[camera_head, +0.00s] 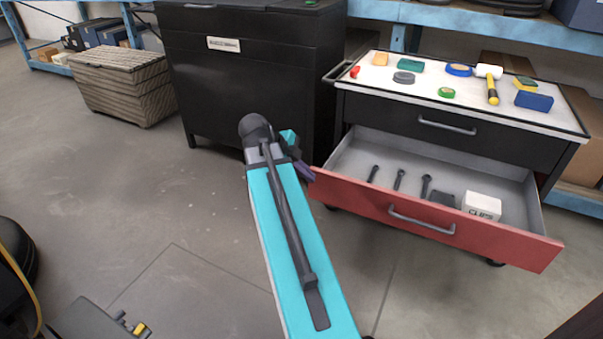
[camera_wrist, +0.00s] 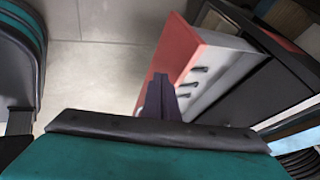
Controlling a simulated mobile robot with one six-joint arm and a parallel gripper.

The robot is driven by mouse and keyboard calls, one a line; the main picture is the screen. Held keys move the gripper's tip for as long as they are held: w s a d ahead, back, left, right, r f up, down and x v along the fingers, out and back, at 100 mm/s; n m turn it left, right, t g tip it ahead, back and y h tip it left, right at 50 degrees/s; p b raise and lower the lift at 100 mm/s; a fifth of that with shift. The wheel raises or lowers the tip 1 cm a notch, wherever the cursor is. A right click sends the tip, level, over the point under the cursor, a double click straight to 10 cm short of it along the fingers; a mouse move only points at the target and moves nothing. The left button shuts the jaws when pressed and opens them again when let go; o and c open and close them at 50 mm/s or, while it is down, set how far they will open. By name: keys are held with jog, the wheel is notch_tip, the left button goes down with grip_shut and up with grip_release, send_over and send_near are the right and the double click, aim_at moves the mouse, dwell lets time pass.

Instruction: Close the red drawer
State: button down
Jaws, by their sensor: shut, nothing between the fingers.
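The red drawer (camera_head: 420,222) is the lower drawer of a dark tool cabinet (camera_head: 445,140) and is pulled well out. It has a grey bar handle on its red front. Inside lie several dark wrenches (camera_head: 399,179) and a white box marked CLIPS (camera_head: 482,206). My gripper (camera_head: 305,172) is shut and empty, at the left end of the red front; I cannot tell whether it touches it. In the wrist view the gripper fingers (camera_wrist: 160,98) appear beside the red front (camera_wrist: 172,55), with the open drawer to their right.
The cabinet's white top (camera_head: 420,83) carries a mallet (camera_head: 491,84), tape rolls and blocks. A tall black cabinet (camera_head: 245,90) stands left of it, close behind my arm. A woven chest (camera_head: 122,85) is farther left. The floor in front of the drawer is clear.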

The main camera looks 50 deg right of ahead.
aim_at(330, 182)
jog(key=shift+d+f+b, duration=0.45)
jog(key=shift+d+f, duration=0.2)
jog(key=shift+d, duration=0.45)
jog(key=shift+d+f+b, duration=0.5)
jog(key=shift+d+f, duration=0.2)
jog(key=shift+d, duration=0.4)
jog(key=shift+d+f+b, duration=0.45)
jog(key=shift+d+f, duration=0.2)
jog(key=shift+d, duration=0.45)
